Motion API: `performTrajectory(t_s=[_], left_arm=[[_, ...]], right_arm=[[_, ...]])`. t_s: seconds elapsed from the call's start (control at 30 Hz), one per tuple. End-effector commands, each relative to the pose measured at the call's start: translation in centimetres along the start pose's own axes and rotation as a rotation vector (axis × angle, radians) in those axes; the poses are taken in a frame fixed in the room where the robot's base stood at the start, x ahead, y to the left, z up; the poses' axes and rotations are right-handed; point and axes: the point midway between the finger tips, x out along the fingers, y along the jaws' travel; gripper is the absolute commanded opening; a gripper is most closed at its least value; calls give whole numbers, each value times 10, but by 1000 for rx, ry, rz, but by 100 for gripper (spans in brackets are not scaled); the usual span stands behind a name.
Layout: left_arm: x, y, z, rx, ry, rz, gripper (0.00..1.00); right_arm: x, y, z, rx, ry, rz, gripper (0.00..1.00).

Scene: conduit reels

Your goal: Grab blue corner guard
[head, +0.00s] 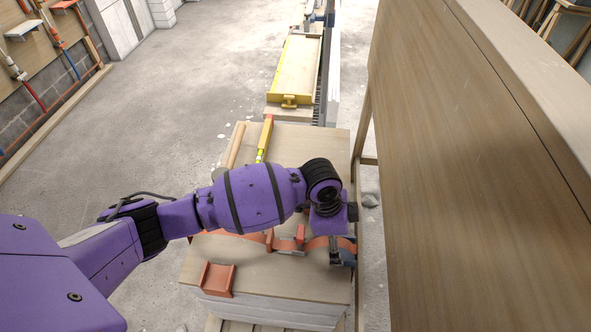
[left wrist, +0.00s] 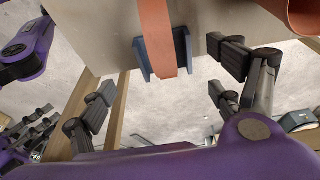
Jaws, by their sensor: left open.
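The blue corner guard (left wrist: 149,60) sits on the edge of the stack in the left wrist view, with an orange strap (left wrist: 157,35) running over its middle. In the head view the guard (head: 348,259) shows as a small dark blue piece at the right edge of the stack, partly covered by my gripper. My left gripper (head: 338,252) points down over that edge. In the left wrist view its open fingers (left wrist: 160,72) stand on either side of the guard, apart from it, with nothing between them.
An orange channel piece (head: 218,280) lies at the stack's front left. A yellow level (head: 264,138) lies farther back. A tall wooden panel (head: 470,180) stands close on the right. The floor on the left is clear.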

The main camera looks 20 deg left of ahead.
Motion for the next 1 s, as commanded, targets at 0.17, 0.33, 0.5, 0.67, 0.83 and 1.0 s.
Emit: performTrajectory(t_s=[0.17,0.33,0.5,0.67,0.83,1.0], left_arm=[[18,-5,-4,3,3,-7,84],[44,-10,-3,3,5,-8,84],[59,-10,-3,6,6,-10,84],[60,-11,-3,6,6,-12,84],[60,-11,-3,5,6,-12,73],[59,-11,-3,5,6,-12,50]], right_arm=[[1,3,5,-6,-9,2,28],[2,2,10,-6,-16,2,28],[4,2,13,-6,-20,1,28],[4,2,12,-6,-20,1,28],[4,1,12,-4,-19,0,28],[4,0,11,-4,-17,0,28]])
